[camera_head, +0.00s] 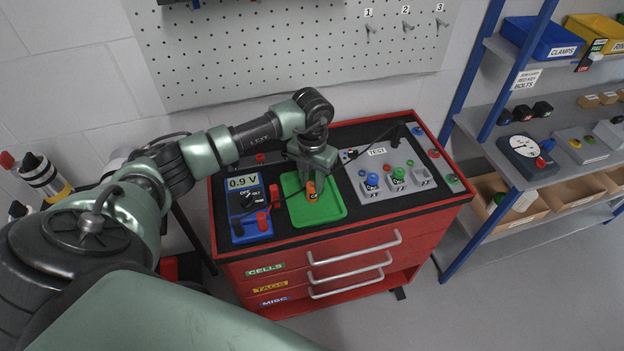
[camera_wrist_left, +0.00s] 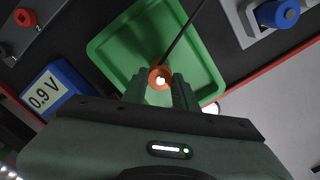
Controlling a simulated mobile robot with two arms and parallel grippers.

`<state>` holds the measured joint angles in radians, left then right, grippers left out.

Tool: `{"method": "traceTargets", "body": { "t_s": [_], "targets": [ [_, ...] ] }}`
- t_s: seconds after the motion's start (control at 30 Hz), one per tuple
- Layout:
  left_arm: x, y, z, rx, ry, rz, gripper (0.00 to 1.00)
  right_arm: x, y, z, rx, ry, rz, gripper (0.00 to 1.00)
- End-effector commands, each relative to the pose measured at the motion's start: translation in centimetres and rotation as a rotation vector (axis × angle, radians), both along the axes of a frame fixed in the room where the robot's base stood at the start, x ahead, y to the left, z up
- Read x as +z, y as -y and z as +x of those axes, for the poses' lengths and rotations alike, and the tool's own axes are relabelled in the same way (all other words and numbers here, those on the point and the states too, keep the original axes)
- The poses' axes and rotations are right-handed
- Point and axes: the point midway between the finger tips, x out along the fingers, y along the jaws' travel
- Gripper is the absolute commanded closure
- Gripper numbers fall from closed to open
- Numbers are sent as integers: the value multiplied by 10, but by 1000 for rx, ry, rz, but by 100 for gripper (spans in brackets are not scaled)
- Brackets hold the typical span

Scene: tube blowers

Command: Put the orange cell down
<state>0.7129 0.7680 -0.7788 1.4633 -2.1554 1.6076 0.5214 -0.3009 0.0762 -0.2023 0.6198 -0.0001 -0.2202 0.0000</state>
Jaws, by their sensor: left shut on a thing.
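The orange cell (camera_head: 311,190) is upright over the green tray (camera_head: 334,209) on the red cabinet's black top. My left gripper (camera_head: 309,180) comes down on it from above and is shut on it. In the left wrist view the orange cell (camera_wrist_left: 160,77) sits between the two fingertips, with the green tray (camera_wrist_left: 110,48) behind it. I cannot tell whether the cell's base touches the tray. My right gripper is not in view.
A blue meter (camera_head: 248,206) reading 0.9 V lies left of the tray. A grey test panel (camera_head: 375,163) with a blue and a green cell stands to the right. Shelves (camera_head: 540,145) with bins are at the far right. A pegboard (camera_head: 250,60) is behind.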

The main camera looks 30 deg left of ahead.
Motion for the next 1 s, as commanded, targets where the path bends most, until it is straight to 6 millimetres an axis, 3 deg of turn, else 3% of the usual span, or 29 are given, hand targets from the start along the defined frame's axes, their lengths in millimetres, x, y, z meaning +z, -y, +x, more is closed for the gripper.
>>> {"method": "traceTargets", "body": {
  "t_s": [0.13,0.17,0.23,0.67,1.0],
  "targets": [
    [-4,0,0,0,1,0,100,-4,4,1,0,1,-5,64],
    [-3,0,0,0,0,0,66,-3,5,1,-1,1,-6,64],
    [-2,0,0,0,0,0,50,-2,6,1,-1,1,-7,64],
    [6,0,1,0,2,0,50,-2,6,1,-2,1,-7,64],
    [73,-1,2,1,6,0,50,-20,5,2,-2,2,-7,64]
  ]
}}
